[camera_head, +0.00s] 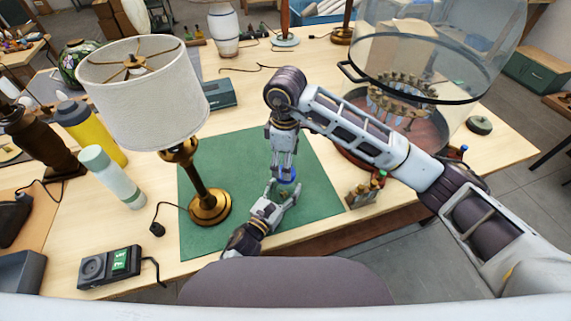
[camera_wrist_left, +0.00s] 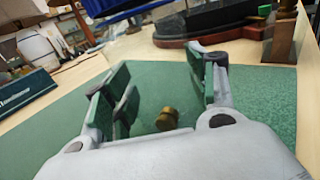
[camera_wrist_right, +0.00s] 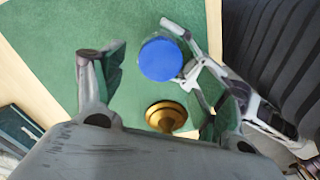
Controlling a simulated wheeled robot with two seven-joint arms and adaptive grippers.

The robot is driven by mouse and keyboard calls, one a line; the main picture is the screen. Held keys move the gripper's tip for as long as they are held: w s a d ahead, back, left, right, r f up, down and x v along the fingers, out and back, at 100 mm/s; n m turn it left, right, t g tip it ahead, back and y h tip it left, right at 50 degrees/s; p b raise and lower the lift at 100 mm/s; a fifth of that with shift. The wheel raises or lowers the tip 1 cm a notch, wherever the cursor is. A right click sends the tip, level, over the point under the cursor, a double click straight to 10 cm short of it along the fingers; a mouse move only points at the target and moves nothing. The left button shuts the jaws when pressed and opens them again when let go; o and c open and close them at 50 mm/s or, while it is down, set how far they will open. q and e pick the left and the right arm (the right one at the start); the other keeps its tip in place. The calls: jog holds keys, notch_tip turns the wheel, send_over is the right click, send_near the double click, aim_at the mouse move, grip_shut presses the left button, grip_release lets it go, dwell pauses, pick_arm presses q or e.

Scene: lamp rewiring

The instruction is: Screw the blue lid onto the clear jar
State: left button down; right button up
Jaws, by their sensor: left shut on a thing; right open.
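The blue lid (camera_wrist_right: 161,59) shows as a round disc from above in the right wrist view. In the head view the lid (camera_head: 287,174) is small and partly hidden, just below my right gripper (camera_head: 284,163). That gripper points down and is open, with its fingers apart above the lid. My left gripper (camera_head: 284,188) comes in low over the green mat, and its fingers are shut around the clear jar, directly under the lid. The jar's glass is hardly visible in any view. I cannot tell how the lid sits on the rim.
A brass lamp (camera_head: 208,205) with a white shade stands close left on the green mat (camera_head: 318,190). A large glass dome (camera_head: 440,70) stands behind my right arm. Small bottles in a wooden holder (camera_head: 366,190) are right of the mat. A meter (camera_head: 110,266) lies front left.

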jog(key=shift+r, duration=0.25)
jog(key=shift+c, duration=0.3)
jog(key=shift+r, duration=0.1)
